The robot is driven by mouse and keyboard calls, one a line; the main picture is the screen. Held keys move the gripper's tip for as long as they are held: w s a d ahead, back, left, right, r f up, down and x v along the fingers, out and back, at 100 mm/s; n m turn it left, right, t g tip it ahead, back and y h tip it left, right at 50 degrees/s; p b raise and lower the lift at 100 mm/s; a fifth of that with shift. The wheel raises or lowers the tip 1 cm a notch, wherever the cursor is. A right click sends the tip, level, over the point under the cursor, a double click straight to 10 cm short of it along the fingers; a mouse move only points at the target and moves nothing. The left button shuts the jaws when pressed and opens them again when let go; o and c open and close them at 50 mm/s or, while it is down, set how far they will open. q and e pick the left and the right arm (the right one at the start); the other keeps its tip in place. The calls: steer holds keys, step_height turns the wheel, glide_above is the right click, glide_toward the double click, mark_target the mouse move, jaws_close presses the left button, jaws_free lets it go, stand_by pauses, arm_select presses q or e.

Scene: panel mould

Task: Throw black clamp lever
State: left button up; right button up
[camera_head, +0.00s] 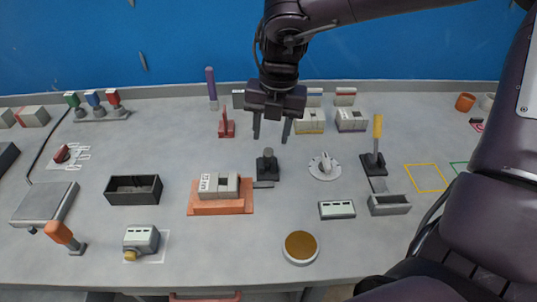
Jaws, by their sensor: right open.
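The black clamp lever (267,164) stands near the middle of the table. It has a dark base with a short upright handle, and a small flat grey piece lies at its front. My right gripper (271,129) hangs above and behind the lever, pointing down. Its two fingers are apart with nothing between them. A gap shows between the fingertips and the top of the lever. My left gripper is not in view.
A yellow-handled lever (377,135) stands to the right, beyond a white dial (324,166). An orange block with a grey part (220,208) lies left of the clamp. A red clamp (226,127) stands behind left. A gold-topped disc (300,247) sits in front.

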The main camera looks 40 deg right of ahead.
mark_target(269, 161)
steer(key=f, duration=0.6)
steer(key=shift+w+a+f+p, duration=0.2)
steer(key=shift+a+p, duration=0.05)
steer(key=shift+p, duration=0.1)
jaws_close()
